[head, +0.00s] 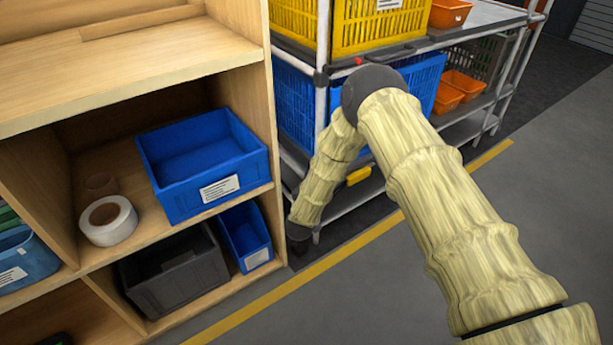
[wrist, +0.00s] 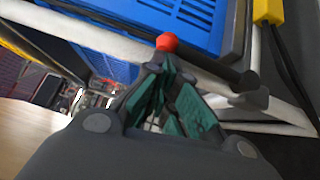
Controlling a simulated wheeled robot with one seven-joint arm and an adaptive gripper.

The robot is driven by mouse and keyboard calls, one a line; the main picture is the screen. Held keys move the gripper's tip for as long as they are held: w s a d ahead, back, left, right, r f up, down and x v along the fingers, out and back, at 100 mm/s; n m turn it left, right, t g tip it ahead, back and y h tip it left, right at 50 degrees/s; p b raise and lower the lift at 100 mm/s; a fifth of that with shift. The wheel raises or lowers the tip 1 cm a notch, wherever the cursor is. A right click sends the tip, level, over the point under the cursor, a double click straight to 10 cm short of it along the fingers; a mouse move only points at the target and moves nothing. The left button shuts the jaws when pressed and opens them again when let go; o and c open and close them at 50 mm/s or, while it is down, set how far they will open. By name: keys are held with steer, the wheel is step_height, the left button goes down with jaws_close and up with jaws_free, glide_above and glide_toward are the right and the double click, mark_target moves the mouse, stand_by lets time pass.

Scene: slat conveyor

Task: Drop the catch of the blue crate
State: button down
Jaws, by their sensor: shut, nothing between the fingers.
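In the wrist view, a blue crate (wrist: 185,22) fills the top, with a pale rail along its lower front edge. A dark lever (wrist: 212,66) with a red tip (wrist: 167,42) lies along this rail and ends at a dark block on the right; it looks like the catch. My gripper (wrist: 163,64) is shut and empty, its green-padded fingers just below the red tip. I cannot tell whether they touch it. In the head view, the blue crate (head: 296,105) is on the rack behind my arm; my fingers and this catch are hidden there.
A yellow crate (head: 385,28) stands on the rack's upper level, with a similar red-tipped lever (head: 358,61) below it. A yellow block (head: 358,176) sits low on the rack. A wooden shelf (head: 262,130) with blue bins stands close on the left. Floor at right is clear.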

steer(key=shift+s+a, duration=0.1)
stand_by(0.3)
steer(key=a+p+v, duration=0.2)
steer(key=v, duration=1)
steer(key=shift+a+f, duration=0.35)
steer(key=shift+f, duration=0.1)
